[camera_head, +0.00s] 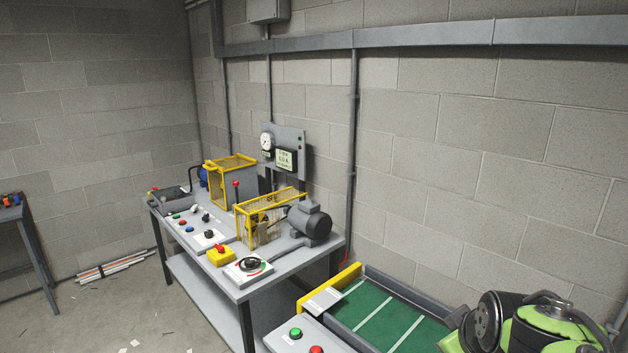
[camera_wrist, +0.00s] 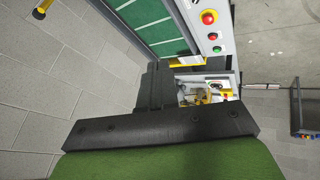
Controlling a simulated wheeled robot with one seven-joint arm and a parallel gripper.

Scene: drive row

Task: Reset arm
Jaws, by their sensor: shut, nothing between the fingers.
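My arm, green and black, shows at the lower right of the head view, in front of the wall and beside the green conveyor belt (camera_head: 385,315). In the wrist view my gripper (camera_wrist: 156,80) is a black bar with dark fingers that look shut, with nothing held between them. It hangs in the air, apart from the conveyor and the workbench. The belt also shows in the wrist view (camera_wrist: 150,22), beyond the fingers.
A grey workbench (camera_head: 283,281) stands at the centre with a yellow-caged motor drive (camera_head: 258,218), gauge panel (camera_head: 283,150) and several buttons. A conveyor button panel (camera_head: 303,343) has green and red buttons. Another table (camera_head: 38,257) stands far left. Bars (camera_head: 116,267) lie on the floor. Open floor is at left.

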